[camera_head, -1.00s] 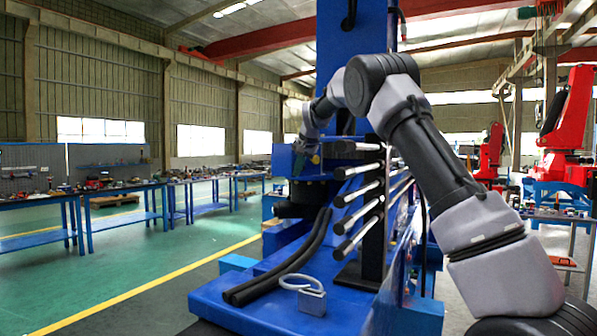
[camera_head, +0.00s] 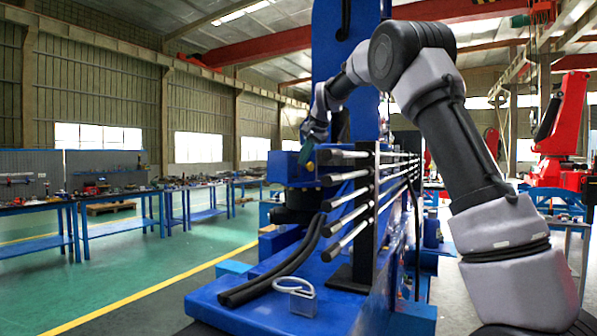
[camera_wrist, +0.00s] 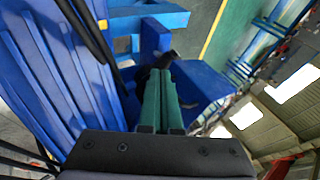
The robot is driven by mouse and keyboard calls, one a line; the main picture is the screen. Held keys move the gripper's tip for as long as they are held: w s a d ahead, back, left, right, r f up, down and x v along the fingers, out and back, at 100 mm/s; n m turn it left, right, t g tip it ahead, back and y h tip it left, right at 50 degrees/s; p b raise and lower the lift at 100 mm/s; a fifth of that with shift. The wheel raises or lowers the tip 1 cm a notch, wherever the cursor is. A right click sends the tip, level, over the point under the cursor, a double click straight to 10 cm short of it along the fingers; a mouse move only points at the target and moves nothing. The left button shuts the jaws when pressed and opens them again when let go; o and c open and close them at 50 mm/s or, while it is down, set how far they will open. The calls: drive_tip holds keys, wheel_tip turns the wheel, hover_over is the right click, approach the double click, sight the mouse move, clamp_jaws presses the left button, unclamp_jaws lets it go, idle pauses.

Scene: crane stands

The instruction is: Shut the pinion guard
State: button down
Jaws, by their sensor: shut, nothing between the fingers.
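The blue crane stand (camera_head: 335,75) rises in front of me. A blue box-shaped part (camera_head: 287,169), which looks to be the pinion guard, sits on its left side above a dark round part (camera_head: 296,205). Whether it stands open or shut I cannot tell. My gripper (camera_head: 305,155) is at the upper right of this box, fingers pointing down. In the wrist view my gripper's green fingers (camera_wrist: 161,78) are together and empty. The blue box (camera_wrist: 205,82) shows just right of them there; contact is unclear. A black part (camera_wrist: 166,59) shows beyond the fingertips.
A rack of dark-ended metal rods (camera_head: 345,203) stands right of the box, close to my arm. Black hoses (camera_head: 280,268) and a padlock-like piece (camera_head: 297,290) lie on the blue base (camera_head: 235,301). Green floor at left is open before the workbenches (camera_head: 110,200).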

wheel_tip(320, 180, down, 3)
drive_tip(key=d+m+y, duration=0.3)
drive_tip(key=m, duration=0.8)
drive_tip(key=m+t+y, duration=0.2)
drive_tip(key=m, duration=0.7)
approach(293, 178)
drive_tip(key=a+f, duration=0.5)
drive_tip(key=shift+w+a+r, duration=0.1)
drive_tip(key=shift+w+a, duration=0.45)
drive_tip(key=shift+w, duration=0.35)
